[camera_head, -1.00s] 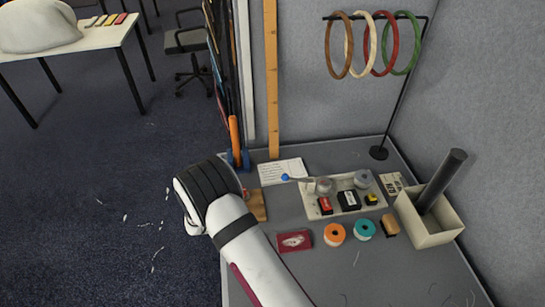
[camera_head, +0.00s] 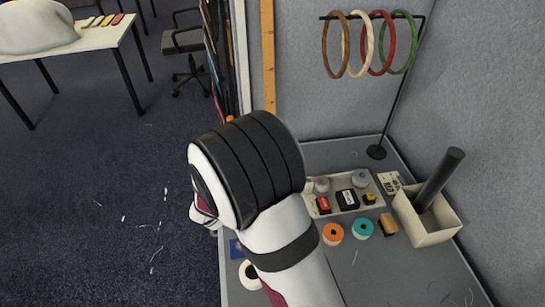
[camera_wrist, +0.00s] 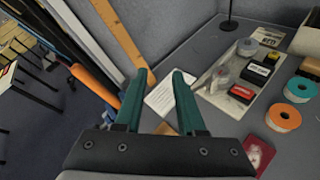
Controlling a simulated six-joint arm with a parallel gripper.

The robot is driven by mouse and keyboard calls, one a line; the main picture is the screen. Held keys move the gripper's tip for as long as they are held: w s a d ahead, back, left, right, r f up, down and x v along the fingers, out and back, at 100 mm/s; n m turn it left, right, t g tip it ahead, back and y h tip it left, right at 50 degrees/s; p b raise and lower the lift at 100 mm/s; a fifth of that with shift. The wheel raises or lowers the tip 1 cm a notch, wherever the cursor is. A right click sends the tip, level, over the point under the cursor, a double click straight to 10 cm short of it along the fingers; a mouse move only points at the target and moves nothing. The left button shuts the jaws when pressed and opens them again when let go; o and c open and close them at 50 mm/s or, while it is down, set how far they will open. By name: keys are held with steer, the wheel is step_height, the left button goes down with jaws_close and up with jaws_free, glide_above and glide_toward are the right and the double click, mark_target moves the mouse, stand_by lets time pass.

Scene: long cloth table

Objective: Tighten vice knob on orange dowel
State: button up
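The orange dowel (camera_wrist: 95,85) shows in the wrist view, to the left of my gripper. It slants down toward the left finger, and its lower end is hidden there. Bits of blue next to it may be the vice, but its knob cannot be made out. In the head view my arm covers the place of the dowel and vice. My gripper (camera_wrist: 164,76) has two green fingers, spread apart with nothing held between them. The fingertips point toward a white printed card (camera_wrist: 160,96) on the table.
A tray (camera_wrist: 222,97) with small boxes lies right of the fingers. Orange (camera_head: 333,233) and teal (camera_head: 363,228) spools and a bin (camera_head: 428,230) with a dark cylinder stand farther right. A wooden strip (camera_wrist: 118,38) leans behind. A ring stand (camera_head: 377,152) is at the back.

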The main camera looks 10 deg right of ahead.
steer(key=shift+s+d+r+m+g+h, duration=0.15)
steer(key=shift+s+d+r+m, duration=0.1)
steer(key=shift+d+m, duration=0.15)
steer(key=shift+s+d+r+m+g+h, duration=0.15)
steer(key=shift+s+d+m, duration=0.15)
steer(key=shift+d, duration=0.15)
steer(key=shift+w, duration=0.1)
steer(key=w+a+f+n+t+y, duration=0.15)
steer(key=a+f+n+y, duration=0.25)
steer(key=a+f+n, duration=0.4)
steer(key=w+a+f+n+t+y, duration=0.1)
steer(key=w+a+f+n+y, duration=0.3)
steer(key=a, duration=0.6)
steer(key=shift+n, duration=0.5)
steer(key=x, duration=1.2)
steer(key=shift+w+a, duration=0.1)
steer(key=shift+a, duration=0.15)
steer(key=shift+w+f, duration=0.2)
steer(key=shift+w, duration=0.4)
jaws_close()
